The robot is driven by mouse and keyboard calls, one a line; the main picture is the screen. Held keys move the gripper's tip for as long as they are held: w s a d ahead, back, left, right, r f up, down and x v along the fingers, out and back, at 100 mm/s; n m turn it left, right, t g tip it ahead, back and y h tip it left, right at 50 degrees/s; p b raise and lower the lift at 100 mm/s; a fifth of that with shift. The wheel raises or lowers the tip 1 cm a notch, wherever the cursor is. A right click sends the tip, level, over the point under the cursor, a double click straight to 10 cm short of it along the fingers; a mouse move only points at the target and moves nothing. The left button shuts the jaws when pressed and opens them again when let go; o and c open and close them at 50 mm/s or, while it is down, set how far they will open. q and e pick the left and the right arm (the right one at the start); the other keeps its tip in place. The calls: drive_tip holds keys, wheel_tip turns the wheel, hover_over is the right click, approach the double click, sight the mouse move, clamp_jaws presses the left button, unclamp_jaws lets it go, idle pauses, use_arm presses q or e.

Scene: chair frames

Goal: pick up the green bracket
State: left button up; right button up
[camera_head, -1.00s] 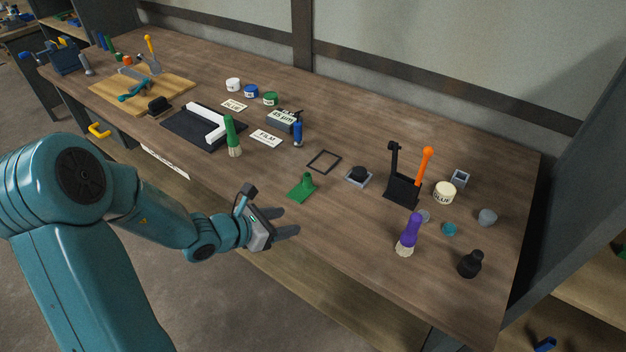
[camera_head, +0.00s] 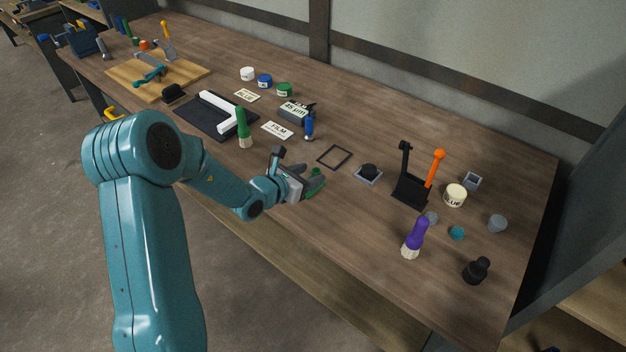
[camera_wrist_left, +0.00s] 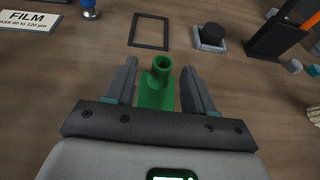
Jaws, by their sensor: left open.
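The green bracket (camera_wrist_left: 156,92) stands on the wooden table. It has a flat base and a round hollow post that faces the far side in the left wrist view. My left gripper (camera_wrist_left: 160,80) is open, with one finger on each side of the bracket and a visible gap to each. In the head view my left gripper (camera_head: 315,180) covers most of the bracket (camera_head: 318,187), and only green slivers show. I cannot tell how high the fingers are above the table. My right gripper is not in view.
A thin black square frame (camera_head: 334,157) and a grey tray with a black knob (camera_head: 368,173) lie just beyond the bracket. A green-handled brush (camera_head: 243,130) stands left. A black holder (camera_head: 411,190) and a purple-handled brush (camera_head: 414,238) stand right.

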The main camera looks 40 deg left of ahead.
sight(316, 171)
use_arm(q)
drive_tip(key=x, duration=0.1)
drive_tip(key=p+x, duration=0.1)
drive_tip(key=x, duration=0.3)
drive_tip(key=shift+w+d+r, duration=0.2)
drive_tip(key=shift+s, duration=0.1)
drive_tip(key=c, duration=1)
clamp_jaws()
drive_tip(key=shift+r, duration=0.1)
